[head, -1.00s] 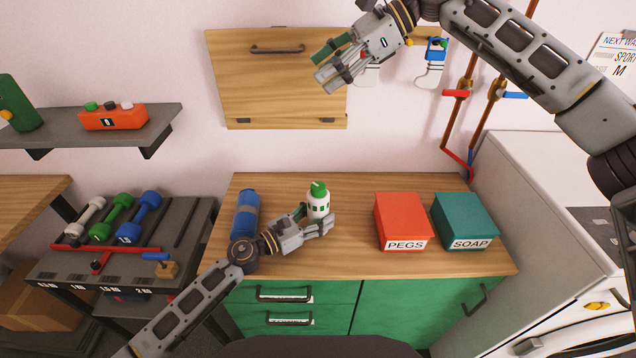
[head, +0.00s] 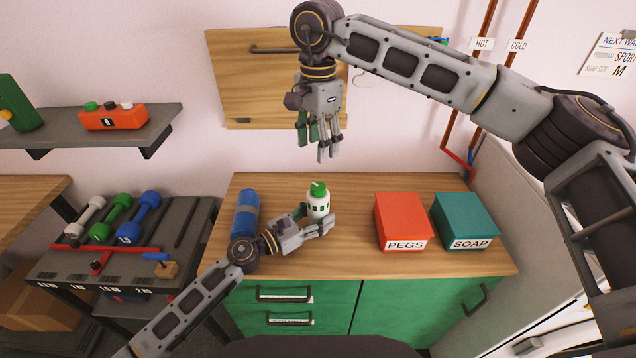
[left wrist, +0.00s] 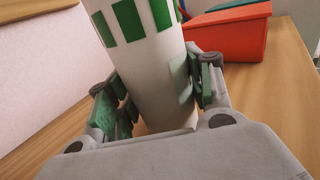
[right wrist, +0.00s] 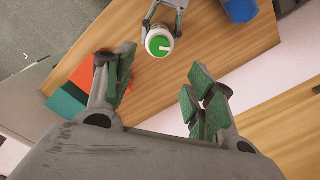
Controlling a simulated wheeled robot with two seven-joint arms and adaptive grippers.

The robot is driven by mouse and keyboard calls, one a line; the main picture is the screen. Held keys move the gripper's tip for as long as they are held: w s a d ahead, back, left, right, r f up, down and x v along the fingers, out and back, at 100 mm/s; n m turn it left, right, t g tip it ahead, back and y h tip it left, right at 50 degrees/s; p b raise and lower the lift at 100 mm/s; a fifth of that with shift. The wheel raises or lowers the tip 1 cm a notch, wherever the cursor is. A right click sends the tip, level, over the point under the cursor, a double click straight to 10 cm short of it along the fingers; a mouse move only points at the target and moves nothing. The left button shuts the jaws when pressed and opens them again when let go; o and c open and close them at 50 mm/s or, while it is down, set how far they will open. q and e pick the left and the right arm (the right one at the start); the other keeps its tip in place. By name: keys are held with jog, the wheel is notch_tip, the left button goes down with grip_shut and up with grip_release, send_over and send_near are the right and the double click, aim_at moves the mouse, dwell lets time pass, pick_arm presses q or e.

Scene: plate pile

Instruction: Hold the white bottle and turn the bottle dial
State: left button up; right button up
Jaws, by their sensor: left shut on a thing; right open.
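The white bottle (head: 318,202) stands upright on the wooden counter, with green marks on its side and a green dial (head: 318,187) on top. My left gripper (head: 318,222) is shut around the bottle's lower body; the left wrist view shows the white bottle (left wrist: 150,70) between its fingers. My right gripper (head: 321,148) is open and empty, fingers pointing down, above and behind the bottle. In the right wrist view the green dial (right wrist: 161,46), with a white pointer line, shows beyond the open fingers (right wrist: 160,95), toward the top. The bottle's lower part is partly hidden by the left fingers.
A red PEGS box (head: 402,220) and a teal SOAP box (head: 465,220) stand to the right. A wooden panel (head: 250,85) with a handle is on the wall behind my right gripper.

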aim_at(318, 186)
jog(key=shift+f, duration=0.1)
dwell(0.3)
jog(key=shift+f, duration=5.95)
jog(key=c, duration=1.1)
